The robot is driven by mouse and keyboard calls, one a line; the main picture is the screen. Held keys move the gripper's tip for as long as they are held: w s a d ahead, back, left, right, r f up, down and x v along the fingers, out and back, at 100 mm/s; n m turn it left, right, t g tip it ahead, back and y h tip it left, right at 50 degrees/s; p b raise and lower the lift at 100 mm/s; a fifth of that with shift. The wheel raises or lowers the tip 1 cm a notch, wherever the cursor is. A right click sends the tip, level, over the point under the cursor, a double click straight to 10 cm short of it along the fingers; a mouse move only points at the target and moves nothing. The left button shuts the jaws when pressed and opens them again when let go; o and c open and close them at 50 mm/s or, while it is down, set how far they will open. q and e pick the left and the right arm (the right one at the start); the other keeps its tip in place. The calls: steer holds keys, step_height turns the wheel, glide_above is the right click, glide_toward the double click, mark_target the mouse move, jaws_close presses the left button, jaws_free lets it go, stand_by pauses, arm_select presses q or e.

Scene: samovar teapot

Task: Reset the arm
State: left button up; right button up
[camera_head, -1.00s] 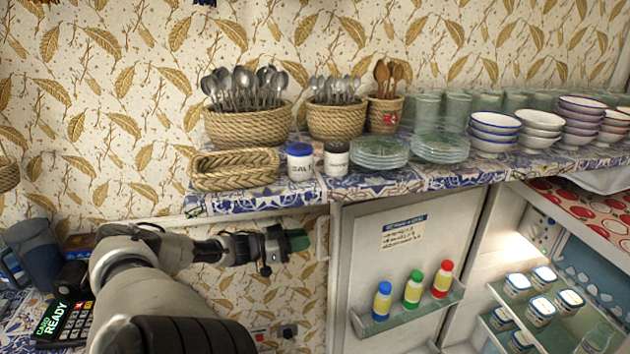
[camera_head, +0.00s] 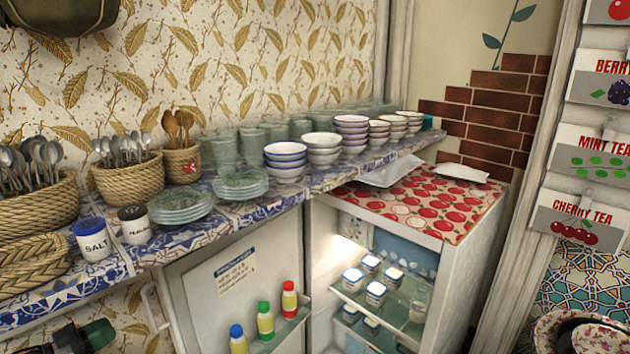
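The end of my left arm shows at the bottom left edge, with the dark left gripper (camera_head: 92,336) and a green part at its tip. It is below the tiled shelf and to the left of the open fridge door (camera_head: 205,285), near the door's handle (camera_head: 156,308). Its fingers are too small and dark to tell whether they are open or shut. The rest of the arm is outside the picture. My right gripper is not in view.
The tiled shelf (camera_head: 225,222) holds a salt jar (camera_head: 92,238), spoon baskets (camera_head: 128,182), plates (camera_head: 180,206), glasses and stacked bowls (camera_head: 285,160). Bottles stand in the door rack. The open fridge (camera_head: 385,290) holds several small jars. A patterned pot (camera_head: 585,332) is at the lower right.

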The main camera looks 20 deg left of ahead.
arm_select(q)
steer(key=s+d+f+n+g+y, duration=0.15)
steer(key=s+f, duration=0.25)
steer(key=f, duration=0.4)
steer(key=s+f+n+g+y, duration=0.1)
steer(key=s+f+g+y, duration=0.2)
steer(key=f, duration=0.5)
steer(key=s+f+n+g+y, duration=0.1)
steer(key=s+f+y, duration=0.2)
steer(key=s+f, duration=0.35)
steer(key=s+d+f+g, duration=0.2)
steer(key=s+d+f, duration=0.1)
steer(key=d+f, duration=0.4)
steer(key=s+d+f+g, duration=0.3)
steer(key=d+f, duration=0.3)
steer(key=f, duration=0.3)
steer(key=s+d+f+m+g+h, duration=0.1)
steer(key=s+d+f+g, duration=0.1)
steer(key=d, duration=0.6)
steer(key=s+d+f+m+g+h, duration=0.1)
steer(key=d+f, duration=0.3)
steer(key=d, duration=0.5)
steer(key=s+d+f+m+g+h, duration=0.1)
steer(key=s+d+f+g, duration=0.2)
steer(key=d, duration=0.6)
steer(key=shift+d+f, duration=0.2)
steer(key=shift+f, duration=0.2)
